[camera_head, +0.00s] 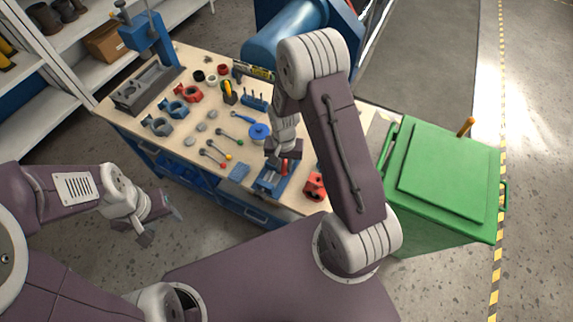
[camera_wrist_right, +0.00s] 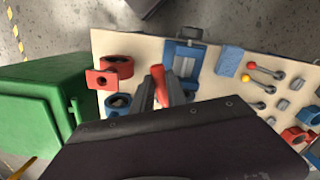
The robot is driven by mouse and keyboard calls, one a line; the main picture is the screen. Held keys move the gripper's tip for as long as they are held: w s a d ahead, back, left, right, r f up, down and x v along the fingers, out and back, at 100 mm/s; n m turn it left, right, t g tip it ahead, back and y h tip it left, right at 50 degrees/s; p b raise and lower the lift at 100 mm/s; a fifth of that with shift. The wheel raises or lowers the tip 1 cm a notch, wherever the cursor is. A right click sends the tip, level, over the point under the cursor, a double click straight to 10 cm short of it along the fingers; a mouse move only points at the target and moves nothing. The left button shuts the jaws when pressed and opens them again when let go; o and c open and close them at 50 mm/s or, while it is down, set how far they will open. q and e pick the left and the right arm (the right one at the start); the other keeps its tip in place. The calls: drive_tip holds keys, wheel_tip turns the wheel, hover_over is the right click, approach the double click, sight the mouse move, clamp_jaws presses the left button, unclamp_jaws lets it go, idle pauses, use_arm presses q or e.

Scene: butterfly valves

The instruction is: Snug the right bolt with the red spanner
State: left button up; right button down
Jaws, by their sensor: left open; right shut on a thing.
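My right gripper (camera_head: 284,150) is low over the front of the workbench and shut on a red-handled tool, taken to be the red spanner (camera_head: 284,168). The spanner also shows in the right wrist view (camera_wrist_right: 159,86), its red end rising between the fingers. It is over or beside a blue fixture (camera_head: 268,181), which also shows in the right wrist view (camera_wrist_right: 185,52). The spanner's jaw and the right bolt are hidden or too small to make out, so contact cannot be told. My left gripper (camera_head: 160,220) is open and empty, off the bench's front left.
The workbench (camera_head: 135,124) holds several red and blue valve bodies, colour-tipped levers and grey discs. A red valve body (camera_head: 315,186) sits close right of the right gripper. A blue block (camera_head: 239,172) lies to its left. A green bin (camera_head: 445,180) stands at the right.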

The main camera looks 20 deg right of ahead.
idle(0.3)
drive_tip(key=shift+w+a+m, duration=0.35)
drive_tip(key=shift+a+m, duration=0.1)
drive_tip(key=shift+m, duration=0.15)
drive_tip(key=shift+w+a+m, duration=0.35)
drive_tip(key=shift+a+m, duration=0.05)
drive_tip(key=shift+m, duration=0.2)
drive_tip(key=shift+w+a+m+p, duration=0.3)
drive_tip(key=shift+w+a+m, duration=0.1)
drive_tip(key=shift+m, duration=0.2)
